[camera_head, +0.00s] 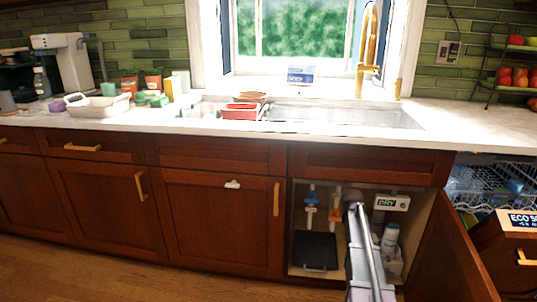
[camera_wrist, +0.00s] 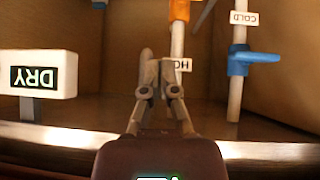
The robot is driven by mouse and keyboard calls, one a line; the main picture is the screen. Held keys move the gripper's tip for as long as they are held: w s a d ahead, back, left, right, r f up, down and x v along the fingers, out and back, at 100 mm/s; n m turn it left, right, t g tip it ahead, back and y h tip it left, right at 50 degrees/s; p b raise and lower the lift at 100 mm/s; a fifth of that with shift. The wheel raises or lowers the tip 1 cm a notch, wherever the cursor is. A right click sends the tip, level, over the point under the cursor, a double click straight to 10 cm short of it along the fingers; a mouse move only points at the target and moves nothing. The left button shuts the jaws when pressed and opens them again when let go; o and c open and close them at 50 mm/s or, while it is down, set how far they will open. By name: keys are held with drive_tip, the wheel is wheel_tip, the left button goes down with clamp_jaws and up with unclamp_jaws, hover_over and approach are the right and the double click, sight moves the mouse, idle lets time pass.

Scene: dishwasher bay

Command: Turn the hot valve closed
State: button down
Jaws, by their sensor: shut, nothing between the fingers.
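The hot valve, with an orange handle (camera_head: 335,214) on a pale pipe, is inside the open cabinet under the sink. In the wrist view its orange part (camera_wrist: 180,10) is at the top edge, partly cut off, above a label (camera_wrist: 184,65) that my gripper partly covers. My gripper (camera_wrist: 161,64) is shut and empty, with its fingertips below the orange part in the picture. I cannot tell whether it touches the pipe. In the head view my arm reaches into the cabinet just right of the hot valve, and my fingers are not clear.
The blue cold valve (camera_head: 311,197) is left of the hot one; in the wrist view it (camera_wrist: 250,62) is at the right. A DRY box (camera_head: 391,203), white bottle (camera_head: 390,236) and dark bin (camera_head: 315,250) are close by. An open cabinet door (camera_head: 455,250) stands right.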

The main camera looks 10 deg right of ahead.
drive_tip(key=s+a+f+n+g+y, duration=0.2)
drive_tip(key=s+a+f+g, duration=0.15)
drive_tip(key=s+a, duration=1.1)
drive_tip(key=s+a+f+n+g+y, duration=0.15)
drive_tip(key=s+a+g, duration=0.35)
drive_tip(key=s+a, duration=1)
wheel_tip(320, 180, up, 37)
drive_tip(key=s+p, duration=0.1)
drive_tip(key=p, duration=3.7)
drive_tip(key=shift+d+r, duration=0.2)
drive_tip(key=shift+d, duration=0.15)
drive_tip(key=shift+s+f+m, duration=0.1)
drive_tip(key=shift+s+m, duration=0.1)
drive_tip(key=shift+m, duration=0.05)
